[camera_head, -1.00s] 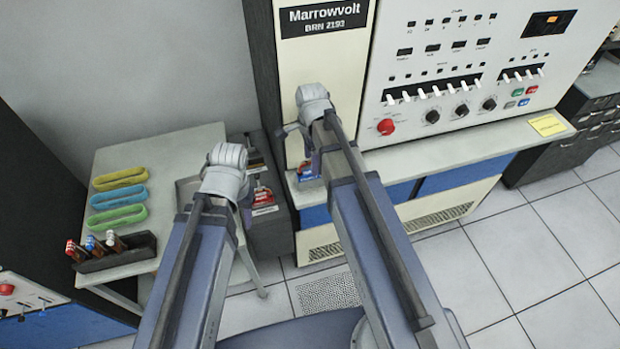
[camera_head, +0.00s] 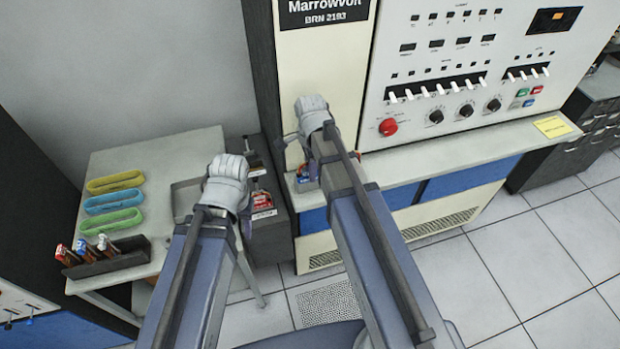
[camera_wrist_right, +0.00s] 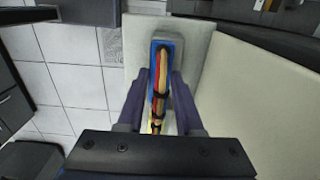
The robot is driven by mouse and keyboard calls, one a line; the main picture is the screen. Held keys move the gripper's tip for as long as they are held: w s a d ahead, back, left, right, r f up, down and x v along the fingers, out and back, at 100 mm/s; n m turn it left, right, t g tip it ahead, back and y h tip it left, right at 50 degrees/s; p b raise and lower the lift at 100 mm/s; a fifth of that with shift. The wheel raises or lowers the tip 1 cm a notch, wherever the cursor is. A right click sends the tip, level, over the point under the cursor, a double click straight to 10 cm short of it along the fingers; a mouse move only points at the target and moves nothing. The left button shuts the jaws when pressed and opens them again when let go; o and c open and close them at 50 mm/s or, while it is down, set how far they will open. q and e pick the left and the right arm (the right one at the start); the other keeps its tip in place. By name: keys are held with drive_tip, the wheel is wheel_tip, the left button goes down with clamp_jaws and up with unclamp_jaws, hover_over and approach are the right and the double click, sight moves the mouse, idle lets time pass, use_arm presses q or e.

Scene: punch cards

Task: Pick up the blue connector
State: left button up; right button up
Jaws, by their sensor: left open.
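A blue-edged piece with red, yellow and dark strands, which looks like the blue connector, is between the fingers of my right gripper (camera_wrist_right: 160,105) in the right wrist view. In the head view a small blue and red piece (camera_head: 306,180), likely the same, shows at the ledge just below my right wrist. Finger contact with it is not clear. My left gripper (camera_head: 243,215) is mostly hidden behind its wrist, above the dark cabinet and beside the small table; it is open. A blue-tipped piece (camera_head: 82,246) stands in a dark rack (camera_head: 105,262) beside red-tipped and white-tipped ones.
The cream console (camera_head: 325,65) and its ledge (camera_head: 460,160) lie ahead. A yellow note (camera_head: 552,127) is on the ledge. Yellow, blue and green loops (camera_head: 113,202) lie on the small table (camera_head: 150,150). A red piece (camera_head: 262,200) is by the dark cabinet (camera_head: 272,240).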

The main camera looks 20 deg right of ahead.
clamp_jaws()
drive_tip(key=shift+r, duration=0.1)
idle(0.5)
wheel_tip(320, 180, up, 10)
drive_tip(key=p, duration=1)
drive_tip(key=shift+s, duration=0.1)
